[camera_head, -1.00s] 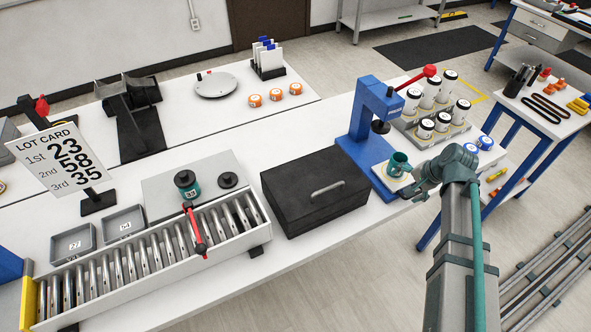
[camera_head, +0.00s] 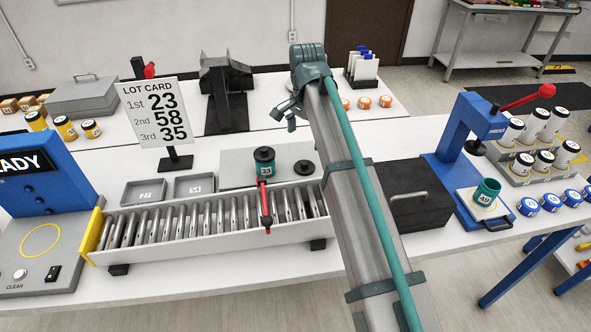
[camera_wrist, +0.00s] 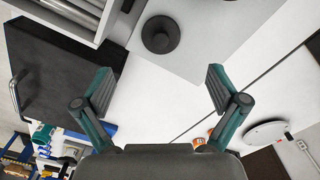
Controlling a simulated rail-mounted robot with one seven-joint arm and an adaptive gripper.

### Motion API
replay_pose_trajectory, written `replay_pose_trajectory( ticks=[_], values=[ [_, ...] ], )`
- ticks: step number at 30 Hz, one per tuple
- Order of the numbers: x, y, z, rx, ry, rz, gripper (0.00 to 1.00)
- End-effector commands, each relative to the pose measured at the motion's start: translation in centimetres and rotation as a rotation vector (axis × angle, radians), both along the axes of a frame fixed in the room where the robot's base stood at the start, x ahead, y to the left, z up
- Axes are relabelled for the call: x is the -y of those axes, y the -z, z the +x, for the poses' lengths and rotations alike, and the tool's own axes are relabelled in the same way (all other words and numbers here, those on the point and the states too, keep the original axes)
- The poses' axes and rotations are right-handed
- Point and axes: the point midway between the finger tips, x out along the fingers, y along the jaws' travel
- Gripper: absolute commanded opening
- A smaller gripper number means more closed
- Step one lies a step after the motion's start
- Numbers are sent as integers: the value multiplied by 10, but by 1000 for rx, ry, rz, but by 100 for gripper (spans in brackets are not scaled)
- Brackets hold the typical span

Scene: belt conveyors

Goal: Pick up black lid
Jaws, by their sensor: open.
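A loose black lid (camera_head: 304,168) with a raised round knob lies flat on the grey plate (camera_head: 233,174). In the wrist view the lid (camera_wrist: 160,34) is near the top, centred between the finger lines but beyond the fingertips. My gripper (camera_head: 283,111) is open and empty, up and left of the lid in the head view. In the wrist view its fingers (camera_wrist: 160,88) are spread wide over bare white table.
A roller conveyor (camera_head: 205,230) with a red stop arm (camera_head: 264,203) runs in front of the plate. A black box (camera_head: 418,205) stands to the right. The blue press (camera_head: 465,150) holds an uncovered teal canister (camera_head: 487,191). Orange-capped items (camera_head: 365,102) stand behind.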

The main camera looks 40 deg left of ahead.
Motion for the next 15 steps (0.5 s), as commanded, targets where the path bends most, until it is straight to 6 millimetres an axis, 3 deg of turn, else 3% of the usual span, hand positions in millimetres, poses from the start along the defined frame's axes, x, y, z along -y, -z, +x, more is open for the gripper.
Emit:
replay_pose_trajectory(
  ticks=[9,15],
  values=[
    [1,41,0,-2,-2,0,96],
    [1,49,0,-2,-2,1,96]
  ],
)
